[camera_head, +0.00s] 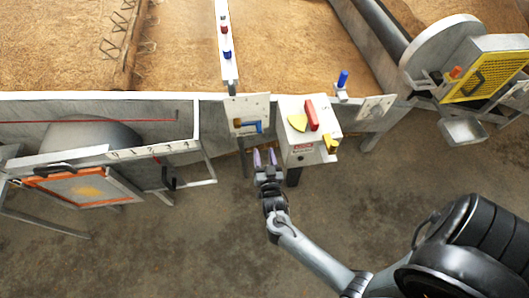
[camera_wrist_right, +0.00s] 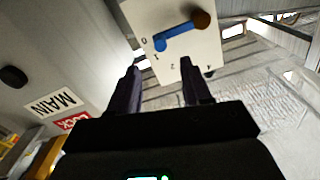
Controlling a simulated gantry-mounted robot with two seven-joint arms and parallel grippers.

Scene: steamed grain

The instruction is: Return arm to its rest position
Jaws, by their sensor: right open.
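My right arm (camera_head: 315,258) comes in from the lower right in the head view. Its gripper (camera_head: 264,158) is open and empty, below the panel with the blue lever and just left of the grey control box. In the right wrist view the two dark fingers of the right gripper (camera_wrist_right: 160,80) stand apart with nothing between them. Beyond them is a white panel (camera_wrist_right: 200,45) with a blue lever (camera_wrist_right: 175,38) and the marks 0, 1 and 2. The panel (camera_head: 247,107) and lever (camera_head: 250,126) also show in the head view. My left gripper is not in view.
The grey control box (camera_head: 292,148) carries a red handle (camera_head: 311,115) and yellow parts. A frame with an orange-edged panel (camera_head: 82,189) stands at left. A yellow grille (camera_head: 488,76) is at upper right. Grain beds (camera_head: 60,50) lie behind. The floor (camera_head: 190,255) below is open.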

